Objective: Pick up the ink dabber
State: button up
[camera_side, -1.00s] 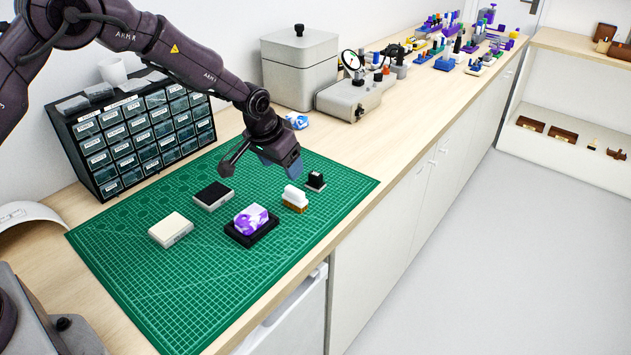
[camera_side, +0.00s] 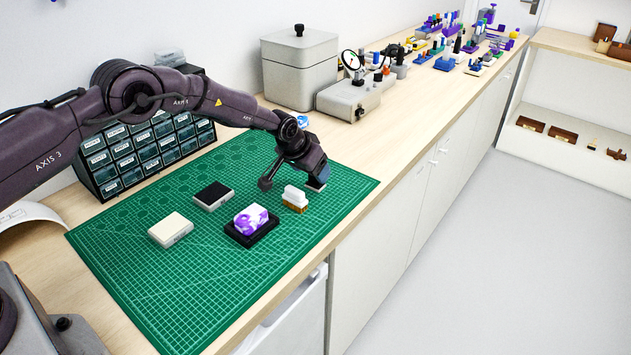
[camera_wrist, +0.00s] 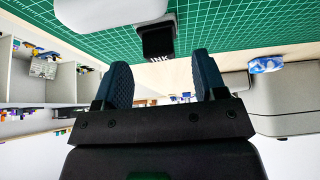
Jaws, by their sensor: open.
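The ink dabber is a small black block (camera_wrist: 157,42) with white "INK" lettering, seen in the wrist view just beyond and between my fingertips. In the side view my gripper (camera_side: 291,181) is low over the green mat's far right part, at the dabber. Whether a finger touches the dabber cannot be told.
A white-topped brush (camera_side: 294,197) stands close beside the dabber, and its white top (camera_wrist: 108,12) shows in the wrist view. A purple-white block on a black tray (camera_side: 251,238), a black pad (camera_side: 213,195) and a cream block (camera_side: 170,229) lie on the mat (camera_side: 190,300).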

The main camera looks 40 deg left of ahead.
jog(key=shift+x, duration=1.4)
jog(key=shift+c, duration=0.5)
jog(key=c, duration=0.8)
jog(key=shift+r, duration=0.1)
jog(key=shift+r, duration=0.55)
notch_tip(320, 180, up, 2)
jog(key=shift+s+r, duration=0.15)
jog(key=shift+r, duration=0.05)
jog(key=s+r, duration=0.9)
jog(key=s, duration=0.4)
jog(key=shift+s+a+r, duration=0.2)
jog(key=shift+s, duration=0.15)
